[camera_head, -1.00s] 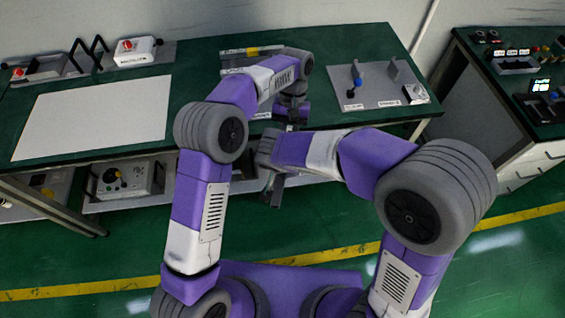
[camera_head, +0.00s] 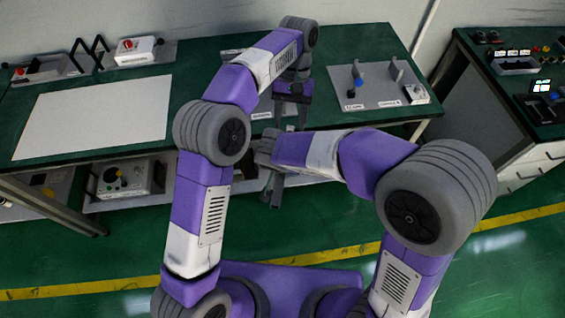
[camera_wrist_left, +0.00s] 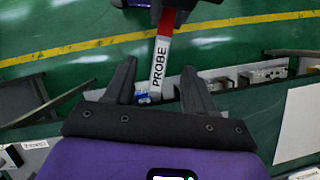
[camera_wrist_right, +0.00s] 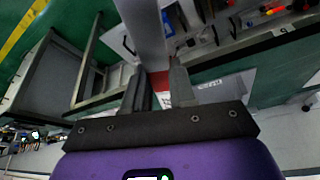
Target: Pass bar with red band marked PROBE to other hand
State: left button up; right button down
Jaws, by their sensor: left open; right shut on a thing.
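The bar shows in the left wrist view as a pale shaft (camera_wrist_left: 158,72) lettered PROBE with a red band (camera_wrist_left: 165,22) above the lettering. My left gripper (camera_head: 291,116) is open, and in the left wrist view its fingers (camera_wrist_left: 160,80) stand on either side of the pale shaft, with gaps. My right gripper (camera_head: 270,190) is shut on the bar. In the right wrist view the wide grey part of the bar (camera_wrist_right: 145,35) runs up from between its fingers (camera_wrist_right: 158,82), with red showing there. In the head view I cannot make out the bar clearly.
The green bench (camera_head: 190,90) carries a white sheet (camera_head: 95,115), a box with a red button (camera_head: 135,48) and a grey plate with a blue-knobbed part (camera_head: 375,85). A lower shelf holds a dial box (camera_head: 125,180). A second bench (camera_head: 480,70) stands right.

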pick_arm(q)
jog(key=w+a+f+m+t+h, duration=0.3)
jog(key=w+a+f+m+t, duration=0.15)
jog(key=a+f, duration=0.4)
jog(key=s+f+n, duration=0.2)
jog(key=s+f, duration=0.2)
jog(key=f, duration=0.9)
jog(key=s+f+n, duration=0.3)
jog(key=s+f, duration=0.3)
jog(key=s, duration=0.5)
jog(key=s+d+f+n+h, duration=0.1)
jog(key=s+f+n, duration=0.2)
jog(key=s+f, duration=0.4)
jog(key=s, duration=0.4)
jog(key=shift+f+t+h, duration=0.25)
jog(key=shift+t+h, duration=0.05)
jog(key=shift+t, duration=0.05)
